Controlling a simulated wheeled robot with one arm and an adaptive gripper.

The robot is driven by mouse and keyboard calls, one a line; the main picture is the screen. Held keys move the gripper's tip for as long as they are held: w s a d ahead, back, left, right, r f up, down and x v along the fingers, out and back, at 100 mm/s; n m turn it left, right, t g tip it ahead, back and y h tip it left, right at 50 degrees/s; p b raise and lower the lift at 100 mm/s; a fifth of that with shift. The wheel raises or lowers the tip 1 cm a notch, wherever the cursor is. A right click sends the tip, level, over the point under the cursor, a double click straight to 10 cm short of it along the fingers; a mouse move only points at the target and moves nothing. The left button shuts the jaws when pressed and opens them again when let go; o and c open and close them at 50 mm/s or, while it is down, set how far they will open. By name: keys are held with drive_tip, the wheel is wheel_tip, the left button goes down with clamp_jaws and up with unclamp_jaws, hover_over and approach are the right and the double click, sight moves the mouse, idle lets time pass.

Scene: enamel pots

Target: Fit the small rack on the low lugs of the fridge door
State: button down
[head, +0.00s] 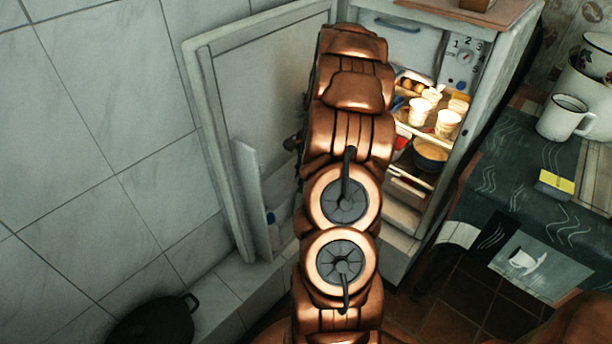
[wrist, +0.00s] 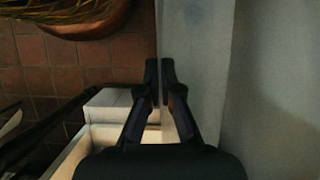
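The fridge door (head: 265,95) stands wide open on the left in the head view, its inner face partly behind my arm. A pale upright panel (head: 250,195) shows at its lower part, with a small blue item beside it. I cannot tell whether this panel belongs to the small rack. In the wrist view my gripper (wrist: 160,72) has its dark fingers close on both sides of a thin pale wall, which looks like the small rack (wrist: 178,122). The head view hides the gripper behind the arm. I cannot make out the low lugs.
The open fridge (head: 425,120) holds cups, a bowl and other food right of my arm. A cloth-covered table (head: 510,180) with a white mug (head: 567,118) stands further right. A dark pot (head: 155,322) is at the lower left. A tiled wall closes the left side.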

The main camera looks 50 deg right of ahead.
sight(291, 180)
drive_tip(key=shift+w+a+p, duration=0.1)
drive_tip(key=shift+w+p, duration=0.5)
drive_tip(key=shift+w, duration=1.05)
drive_tip(key=shift+f, duration=0.8)
drive_tip(key=c, duration=1.2)
unclamp_jaws()
drive_tip(key=shift+c, duration=0.2)
drive_tip(key=v, duration=1.2)
